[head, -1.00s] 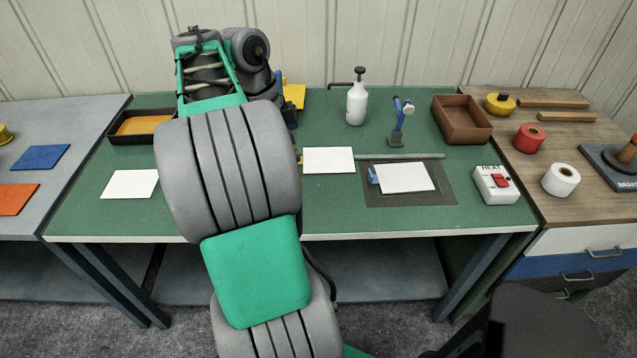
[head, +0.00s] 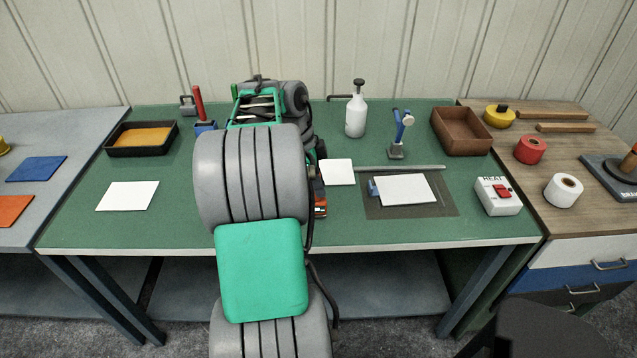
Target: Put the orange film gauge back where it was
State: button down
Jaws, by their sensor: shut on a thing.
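My gripper (head: 319,184) is mostly hidden behind my own arm; only a dark sliver shows at the arm's right edge, low over the green bench. A small orange piece (head: 320,202) shows at that sliver, and I take it to be the orange film gauge, held in the shut jaws. Its shape and whether it touches the bench are hidden. A white sheet (head: 338,172) lies just right of the gripper, its left part possibly covered.
On the green bench (head: 410,231) stand a black tray (head: 112,152), a red-handled tool (head: 198,103), a white bottle (head: 356,117), a blue stand (head: 401,135), a brown box (head: 461,130) and a heat switch (head: 497,197). White sheets lie left (head: 127,195) and on a dark mat (head: 440,209).

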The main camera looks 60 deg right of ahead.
jog(key=c, duration=1.3)
grip_release()
jog(key=p+v, duration=0.4)
jog(key=v, duration=0.7)
jog(key=w+a+r+n+h, duration=0.1)
jog(key=w+a+r+n, duration=0.1)
jog(key=w+a+n, duration=0.5)
jog(key=w+a+f+n+t, duration=0.1)
jog(key=w+a+n+t, duration=0.15)
jog(key=a+n, duration=0.45)
jog(key=w+a+n+t, duration=0.2)
jog(key=w+a+n, duration=0.25)
jog(key=a, duration=0.55)
jog(key=s+a+f+n, duration=0.1)
jog(key=a+n, duration=0.3)
jog(key=a, duration=0.2)
jog(key=s+a+f+n+t+y, duration=0.1)
jog(key=a+f+n, duration=0.1)
jog(key=a+n, duration=0.2)
jog(key=s+a+f+n+y, duration=0.1)
jog(key=a+n, duration=0.3)
jog(key=a, duration=0.4)
jog(key=shift+s+a+f+n+t, duration=0.15)
jog(key=shift+f+n+t, duration=0.15)
jog(key=shift+f, duration=0.45)
